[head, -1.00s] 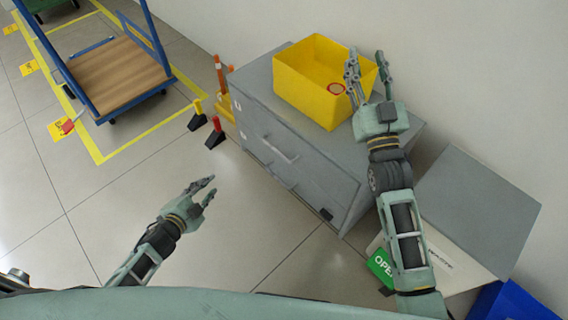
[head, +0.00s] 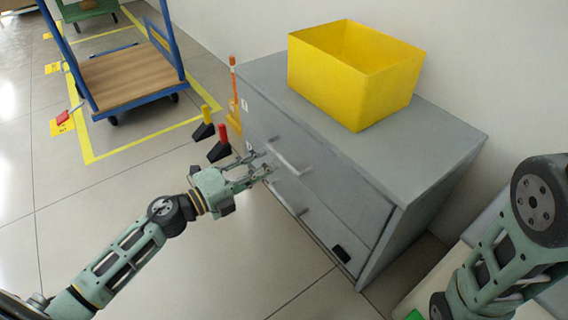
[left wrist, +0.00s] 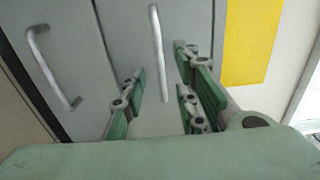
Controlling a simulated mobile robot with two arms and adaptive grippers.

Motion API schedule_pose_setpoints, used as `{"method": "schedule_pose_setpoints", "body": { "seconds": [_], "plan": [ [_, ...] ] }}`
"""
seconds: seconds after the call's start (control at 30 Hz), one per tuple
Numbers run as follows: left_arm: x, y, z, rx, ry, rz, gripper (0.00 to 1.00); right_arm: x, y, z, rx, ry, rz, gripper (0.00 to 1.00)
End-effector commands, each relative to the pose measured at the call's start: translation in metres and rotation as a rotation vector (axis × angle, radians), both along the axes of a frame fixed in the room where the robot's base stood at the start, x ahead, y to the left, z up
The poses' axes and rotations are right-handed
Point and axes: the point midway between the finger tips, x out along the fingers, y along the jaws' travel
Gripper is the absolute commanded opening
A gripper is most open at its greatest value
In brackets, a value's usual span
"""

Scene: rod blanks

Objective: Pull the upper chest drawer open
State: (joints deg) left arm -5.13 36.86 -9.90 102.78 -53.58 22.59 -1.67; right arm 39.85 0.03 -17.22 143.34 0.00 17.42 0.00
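The grey chest (head: 432,150) has two drawer fronts. The upper drawer (head: 325,160) looks shut, with a pale bar handle (head: 291,160). The lower drawer's handle (head: 288,198) is below it. My left gripper (head: 264,168) is open at the drawer front, its fingers close to the upper handle's left end. In the left wrist view the gripper (left wrist: 161,75) has its fingers apart, and the upper handle (left wrist: 157,45) lies ahead between them, not gripped. The lower handle (left wrist: 48,68) is at the left there. My right gripper is out of view; only its arm shows at the right.
A yellow bin (head: 350,85) stands on top of the chest. Small red-topped (head: 221,143) and yellow-topped (head: 205,122) black objects are on the floor left of the chest. A blue trolley (head: 125,75) is farther back. The floor before the drawers is clear.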

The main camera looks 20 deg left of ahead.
Motion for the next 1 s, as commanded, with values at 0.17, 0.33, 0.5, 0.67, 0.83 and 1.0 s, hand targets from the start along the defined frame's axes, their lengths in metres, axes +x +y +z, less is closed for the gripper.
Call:
{"method": "schedule_pose_setpoints", "body": {
  "seconds": [0.17, 0.33, 0.5, 0.67, 0.83, 1.0],
  "plan": [
    [0.024, -0.018, -0.001, 0.0, -0.004, 0.0, 0.28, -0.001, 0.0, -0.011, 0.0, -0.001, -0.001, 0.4],
    [0.04, -0.031, -0.001, -0.001, -0.001, 0.0, 0.28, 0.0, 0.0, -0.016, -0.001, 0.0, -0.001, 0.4],
    [0.048, -0.036, -0.001, -0.002, 0.001, 0.002, 0.28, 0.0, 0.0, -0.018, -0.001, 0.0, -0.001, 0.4],
    [0.048, -0.037, 0.0, -0.002, 0.002, 0.002, 0.28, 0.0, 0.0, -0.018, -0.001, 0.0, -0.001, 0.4],
    [0.048, -0.037, 0.0, -0.002, 0.002, 0.002, 0.22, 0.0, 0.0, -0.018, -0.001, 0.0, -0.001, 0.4],
    [0.048, -0.037, 0.0, -0.002, 0.002, 0.002, 0.07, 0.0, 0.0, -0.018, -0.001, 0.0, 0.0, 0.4]
  ]
}}
